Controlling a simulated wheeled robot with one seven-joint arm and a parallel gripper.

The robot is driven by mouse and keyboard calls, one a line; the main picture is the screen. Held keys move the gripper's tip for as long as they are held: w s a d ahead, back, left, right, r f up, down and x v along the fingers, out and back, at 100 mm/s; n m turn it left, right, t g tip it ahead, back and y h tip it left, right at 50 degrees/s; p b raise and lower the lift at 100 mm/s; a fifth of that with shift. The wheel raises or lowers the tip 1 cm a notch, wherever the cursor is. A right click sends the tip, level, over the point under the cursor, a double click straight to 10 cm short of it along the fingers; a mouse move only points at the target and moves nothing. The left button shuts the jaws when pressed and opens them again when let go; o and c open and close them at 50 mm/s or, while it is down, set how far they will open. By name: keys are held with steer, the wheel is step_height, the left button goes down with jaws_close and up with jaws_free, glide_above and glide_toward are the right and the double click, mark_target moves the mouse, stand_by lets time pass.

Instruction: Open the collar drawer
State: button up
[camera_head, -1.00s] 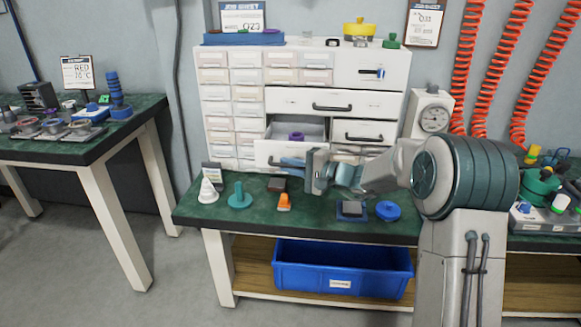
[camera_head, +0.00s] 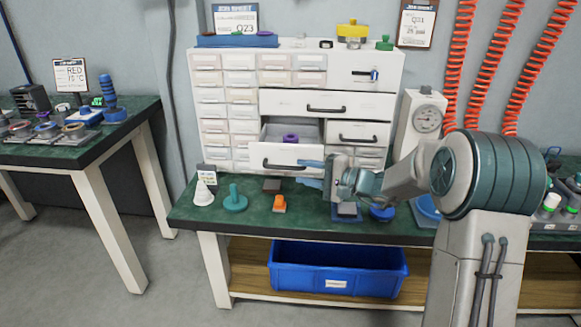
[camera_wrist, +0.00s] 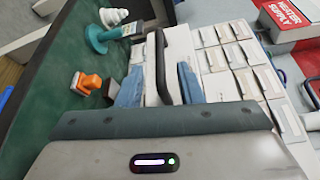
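The collar drawer (camera_head: 256,154) stands pulled out of the white cabinet, with a purple ring-like collar (camera_head: 290,138) inside it. Its dark handle (camera_head: 279,165) shows on the front and also appears in the wrist view (camera_wrist: 162,66). My gripper (camera_head: 301,172) is in front of the drawer's right part, its blue fingers pointing left. In the wrist view, the fingers of my gripper (camera_wrist: 159,88) are spread apart, with the handle's near end appearing between them. Nothing is clearly clamped, and contact with the handle cannot be told.
A white cone (camera_head: 203,194), a teal stemmed disc (camera_head: 235,203) and an orange part (camera_head: 279,204) stand on the green bench before the cabinet. A blue bin (camera_head: 338,281) sits on the shelf below. A dial gauge (camera_head: 428,121) stands right of the cabinet.

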steer(key=v, duration=0.7)
steer(key=shift+p, duration=0.35)
steer(key=shift+d, duration=0.1)
steer(key=s+a+r+n+g+h+p, duration=0.1)
steer(key=s+r+n+g+h+p, duration=0.15)
steer(key=s+r+p, duration=0.45)
steer(key=s+a+r+n+g+h+p, duration=0.25)
steer(key=s+r+h+p, duration=0.2)
steer(key=s, duration=0.55)
steer(key=s+d+r+n+h+p, duration=0.1)
steer(key=s+d+r+h+p, duration=0.7)
steer(key=s+d+r+p, duration=0.2)
steer(key=s+d+p, duration=0.2)
steer(key=s+p, duration=0.1)
steer(key=p, duration=0.1)
steer(key=shift+s+d+r+n+t+h, duration=0.2)
steer(key=shift+s+r+n+t+h, duration=0.1)
steer(key=shift+s+n+t, duration=0.1)
